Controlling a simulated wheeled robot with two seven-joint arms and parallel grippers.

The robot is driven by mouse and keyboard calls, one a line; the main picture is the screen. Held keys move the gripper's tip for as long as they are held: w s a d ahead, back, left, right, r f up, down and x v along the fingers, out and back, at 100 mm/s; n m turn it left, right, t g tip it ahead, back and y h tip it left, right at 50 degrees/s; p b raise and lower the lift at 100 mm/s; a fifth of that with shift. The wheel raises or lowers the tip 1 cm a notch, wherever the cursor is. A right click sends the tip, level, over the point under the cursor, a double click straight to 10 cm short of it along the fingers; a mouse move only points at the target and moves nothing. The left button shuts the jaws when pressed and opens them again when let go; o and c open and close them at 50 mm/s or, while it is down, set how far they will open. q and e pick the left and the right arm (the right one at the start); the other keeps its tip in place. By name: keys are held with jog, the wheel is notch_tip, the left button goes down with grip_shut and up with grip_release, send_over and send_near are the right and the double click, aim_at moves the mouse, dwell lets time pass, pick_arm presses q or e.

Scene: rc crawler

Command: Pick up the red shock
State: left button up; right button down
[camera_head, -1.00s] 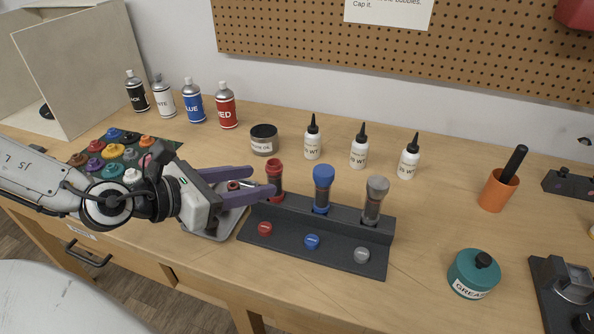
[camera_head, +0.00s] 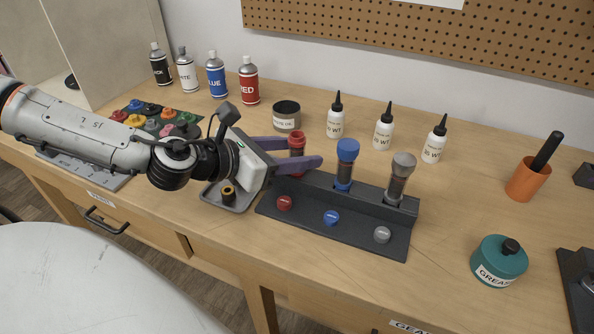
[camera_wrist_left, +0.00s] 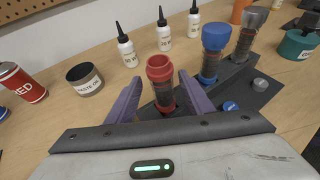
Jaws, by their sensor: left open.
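The red shock (camera_head: 297,142) stands upright in the left place of a dark stand (camera_head: 377,203). In the left wrist view the fingers (camera_wrist_left: 160,95) flank the shock's body with small visible gaps, though contact is hard to judge. The blue shock (camera_head: 346,162) and the grey shock (camera_head: 399,177) stand in the same stand to the right. My right gripper is not in view.
Red, blue and grey caps lie on the stand's front. A grey tray (camera_head: 211,197) with a dark part sits beneath my left gripper. An open-looking dark jar (camera_head: 286,117) and white bottles (camera_head: 384,131) stand behind. A teal grease tub (camera_head: 499,262) is at right.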

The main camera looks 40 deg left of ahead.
pick_arm(q)
jog(key=shift+w+d+f+b, duration=0.35)
jog(key=shift+w+f+b, duration=0.15)
jog(key=shift+w+b, duration=0.1)
jog(key=shift+w+d+f+b, duration=0.2)
jog(key=shift+w+b, duration=0.25)
jog(key=shift+w, duration=0.2)
jog(key=shift+w+d, duration=0.1)
jog(key=shift+w, duration=0.25)
jog(key=shift+r, duration=0.1)
jog(key=shift+c, duration=0.2)
jog(key=c, duration=1.1)
grip_shut()
jog(key=shift+r, duration=0.1)
